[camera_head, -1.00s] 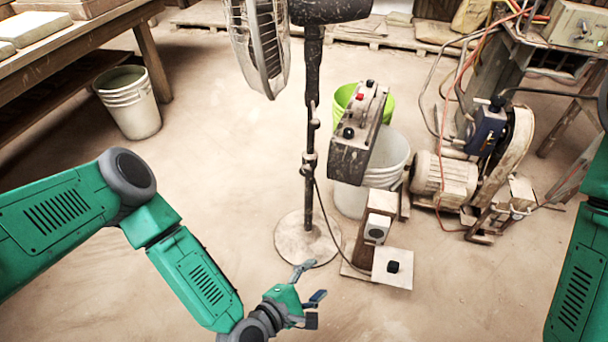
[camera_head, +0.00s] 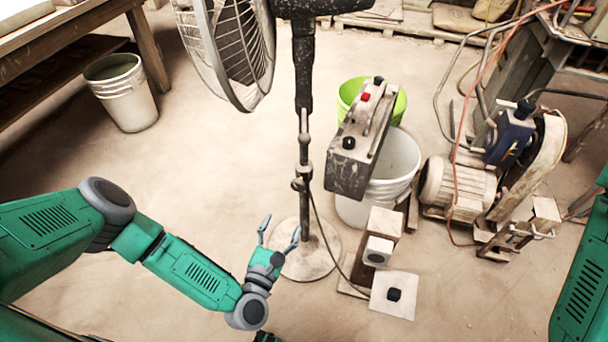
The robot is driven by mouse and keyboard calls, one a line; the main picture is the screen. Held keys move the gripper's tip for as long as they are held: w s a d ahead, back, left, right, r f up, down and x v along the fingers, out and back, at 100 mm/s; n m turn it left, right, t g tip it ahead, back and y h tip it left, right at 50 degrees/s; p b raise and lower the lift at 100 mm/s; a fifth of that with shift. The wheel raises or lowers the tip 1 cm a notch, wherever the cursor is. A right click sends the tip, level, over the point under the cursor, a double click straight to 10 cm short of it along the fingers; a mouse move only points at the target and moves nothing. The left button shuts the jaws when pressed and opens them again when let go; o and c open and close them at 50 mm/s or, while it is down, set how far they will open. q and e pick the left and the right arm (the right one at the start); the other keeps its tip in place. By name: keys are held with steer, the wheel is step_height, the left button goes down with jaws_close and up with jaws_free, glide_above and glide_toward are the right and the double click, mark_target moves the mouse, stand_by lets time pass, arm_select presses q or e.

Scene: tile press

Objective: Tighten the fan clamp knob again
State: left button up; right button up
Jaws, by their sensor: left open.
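The pedestal fan stands upright near the middle, with a caged head (camera_head: 228,45), a dark pole (camera_head: 303,95) and a round dusty base (camera_head: 306,256). The clamp knob (camera_head: 298,184) sits low on the pole, at the collar, and is small in view. My left gripper (camera_head: 279,226) is open and empty. Its fingers point up the picture, below and left of the clamp knob and apart from it, in front of the fan base.
A grey control box (camera_head: 360,145) with red and black buttons is right of the pole. White bucket (camera_head: 392,172) and green bucket (camera_head: 371,98) stand behind it. A block with a black-knobbed plate (camera_head: 394,295) is at lower right. A motor (camera_head: 455,188) stands farther right.

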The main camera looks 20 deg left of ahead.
mark_target(297, 188)
arm_select(q)
steer(key=w+b, duration=0.3)
steer(key=w, duration=1)
steer(key=shift+w+d, duration=0.15)
steer(key=shift+w, duration=0.1)
steer(key=c, duration=1.2)
